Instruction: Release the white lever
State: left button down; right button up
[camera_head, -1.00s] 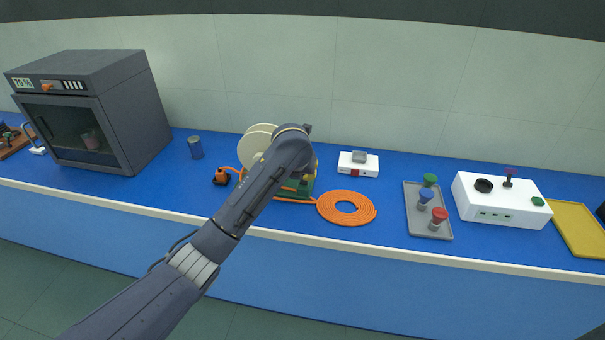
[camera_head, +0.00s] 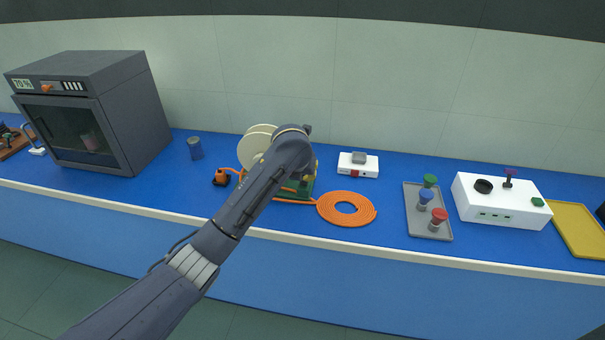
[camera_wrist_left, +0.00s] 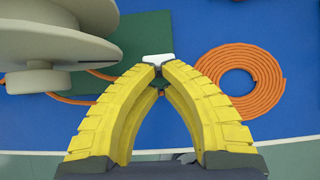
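The white lever (camera_wrist_left: 157,58) shows in the left wrist view as a small pale piece at the fingertips. My left gripper (camera_wrist_left: 158,70) has its two yellow fingers brought together at the tips, closed on the lever's near part. In the head view my left arm reaches over the green-based reel device, and its wrist hides the lever and fingers. The cream reel (camera_head: 257,142) shows behind the wrist; it also shows large at the upper left of the left wrist view (camera_wrist_left: 60,50). My right gripper is not in view.
A coiled orange hose (camera_head: 346,208) lies right of the device. A white box (camera_head: 358,165) stands behind it. A grey tray (camera_head: 413,215) with coloured-top pieces and a white control box (camera_head: 500,202) stand farther right.

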pick_arm(q)
jog(key=shift+r, duration=0.1)
dwell(0.3)
jog(key=shift+r, duration=0.75)
jog(key=shift+s, duration=0.1)
